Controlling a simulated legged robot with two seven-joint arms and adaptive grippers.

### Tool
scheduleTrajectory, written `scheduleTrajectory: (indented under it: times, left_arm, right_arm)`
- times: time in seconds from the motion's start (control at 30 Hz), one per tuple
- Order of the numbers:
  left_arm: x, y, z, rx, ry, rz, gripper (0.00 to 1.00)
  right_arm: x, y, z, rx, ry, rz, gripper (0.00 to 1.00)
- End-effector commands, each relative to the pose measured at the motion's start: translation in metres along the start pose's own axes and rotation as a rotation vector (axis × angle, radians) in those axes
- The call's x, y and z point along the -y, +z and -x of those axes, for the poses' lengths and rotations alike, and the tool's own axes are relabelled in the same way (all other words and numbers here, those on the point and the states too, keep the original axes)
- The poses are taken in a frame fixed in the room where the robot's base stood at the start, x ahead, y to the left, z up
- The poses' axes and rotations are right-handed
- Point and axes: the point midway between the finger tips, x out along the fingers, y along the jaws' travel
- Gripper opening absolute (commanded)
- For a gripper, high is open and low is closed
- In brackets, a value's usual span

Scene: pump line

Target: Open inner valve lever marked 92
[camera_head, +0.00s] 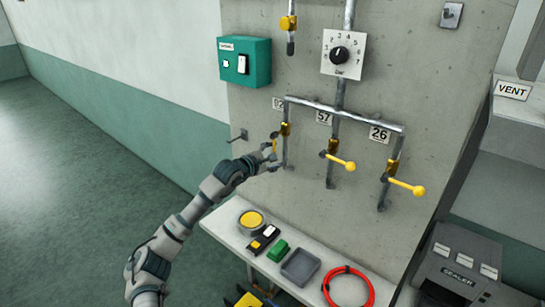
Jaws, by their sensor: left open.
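The label 92 (278,103) is at the left pipe branch, partly covered by the pipe. Below it is a yellow valve body (285,129). A small yellow part, apparently its lever (274,143), shows at my left gripper; most of it is hidden, so its angle is unclear. My left gripper (272,157) is open, with its fingers close to the lever and the left pipe. I cannot tell whether it touches the lever or is around it. My right gripper is not in view.
Valve 57 (333,157) and valve 26 (392,172) have yellow-knobbed levers pointing right. A green box (244,62) and a dial (340,54) are on the wall.

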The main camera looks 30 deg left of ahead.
Motion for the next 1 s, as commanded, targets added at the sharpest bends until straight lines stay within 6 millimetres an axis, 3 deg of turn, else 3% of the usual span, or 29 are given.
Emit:
scheduleTrajectory:
  times: [0.17, 0.5, 0.6, 1.0]
  left_arm:
    - [0.001, -0.004, 0.013, -0.003, -0.002, -0.001, 0.66]
    - [0.002, -0.001, 0.088, -0.005, -0.003, -0.008, 0.66]
    - [0.001, -0.002, 0.101, -0.006, 0.0, -0.006, 0.66]
    - [0.001, 0.002, 0.117, 0.001, -0.001, -0.002, 0.66]
  right_arm:
    - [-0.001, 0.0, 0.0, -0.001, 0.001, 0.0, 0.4]
    - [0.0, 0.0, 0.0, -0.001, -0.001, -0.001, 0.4]
    - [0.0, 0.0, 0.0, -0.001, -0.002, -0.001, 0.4]
    - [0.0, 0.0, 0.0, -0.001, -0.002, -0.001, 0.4]
